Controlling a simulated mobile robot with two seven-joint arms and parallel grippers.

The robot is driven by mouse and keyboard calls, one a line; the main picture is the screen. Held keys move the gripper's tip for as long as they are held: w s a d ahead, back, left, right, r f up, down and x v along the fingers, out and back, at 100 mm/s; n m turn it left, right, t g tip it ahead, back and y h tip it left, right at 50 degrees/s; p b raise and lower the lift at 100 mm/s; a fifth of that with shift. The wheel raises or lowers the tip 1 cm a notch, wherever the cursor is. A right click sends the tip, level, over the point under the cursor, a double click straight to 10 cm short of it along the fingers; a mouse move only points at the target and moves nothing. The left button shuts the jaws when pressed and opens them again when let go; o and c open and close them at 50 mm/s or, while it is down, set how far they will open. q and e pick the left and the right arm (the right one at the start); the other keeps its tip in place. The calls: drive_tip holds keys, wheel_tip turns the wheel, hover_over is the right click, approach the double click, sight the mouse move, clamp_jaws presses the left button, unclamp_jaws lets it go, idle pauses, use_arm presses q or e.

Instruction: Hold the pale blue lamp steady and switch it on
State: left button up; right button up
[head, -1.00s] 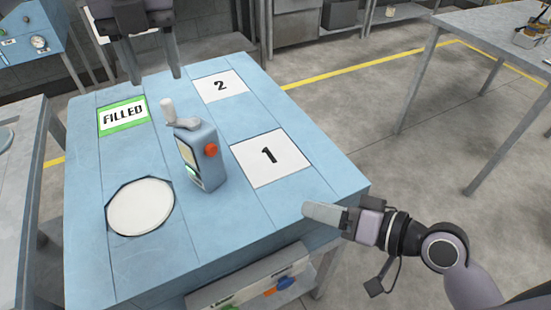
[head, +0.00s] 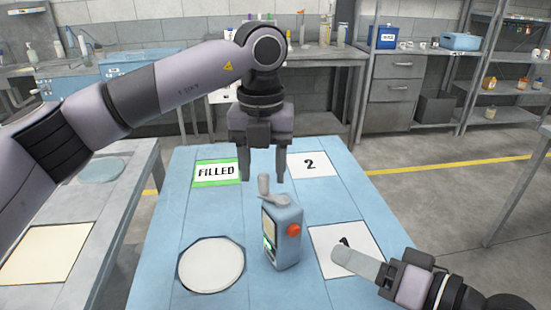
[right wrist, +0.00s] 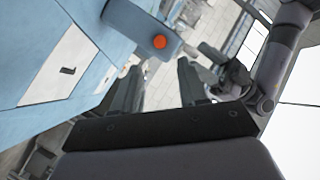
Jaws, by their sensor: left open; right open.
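The pale blue lamp (head: 282,245) stands upright on the blue table, with a grey crank-like handle (head: 265,188) on top and an orange-red knob (head: 294,230) on its right side. My left gripper (head: 263,178) is open and empty, pointing down behind the lamp's top; it looks apart from the lamp. My right gripper (head: 342,258) is to the right of the lamp, its fingers overlapping the "1" square in the head view. In the right wrist view the right gripper (right wrist: 158,75) is open and empty; the lamp (right wrist: 130,20) and its knob (right wrist: 160,41) show beyond the fingers.
A grey table (head: 123,195) stands at left. Shelves (head: 480,65) stand at the back.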

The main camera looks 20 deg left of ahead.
use_arm(q)
drive_tip(key=shift+f, duration=1.15)
clamp_jaws()
use_arm(e)
clamp_jaws()
idle(0.8)
